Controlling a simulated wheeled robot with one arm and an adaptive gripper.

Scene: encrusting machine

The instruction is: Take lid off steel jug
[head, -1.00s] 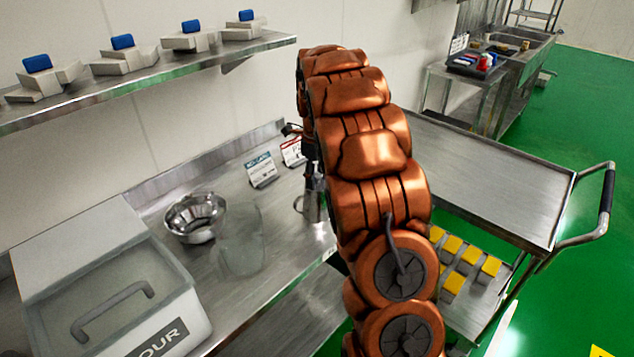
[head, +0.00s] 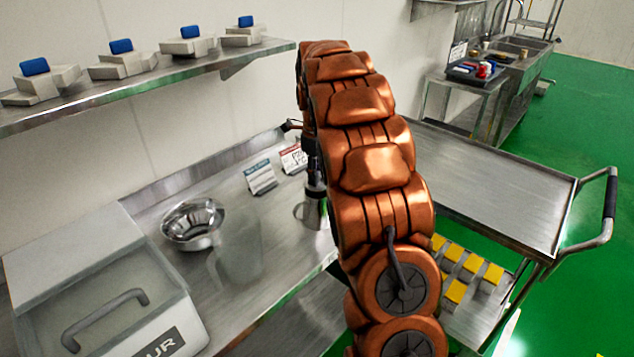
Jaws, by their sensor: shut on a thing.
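The steel jug (head: 309,214) stands on the steel counter, left of my copper arm, which covers its right side. My gripper (head: 315,184) is a dark, narrow shape directly above the jug's top, partly hidden by the arm. It is shut on the jug's lid, which is too small and covered to make out clearly. I cannot tell whether the lid still touches the jug's rim.
A steel bowl (head: 192,223) and a clear container (head: 238,250) stand left of the jug. Two small signs (head: 260,177) stand behind it. A flour bin (head: 100,300) is at front left. A steel cart (head: 490,185) stands at right.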

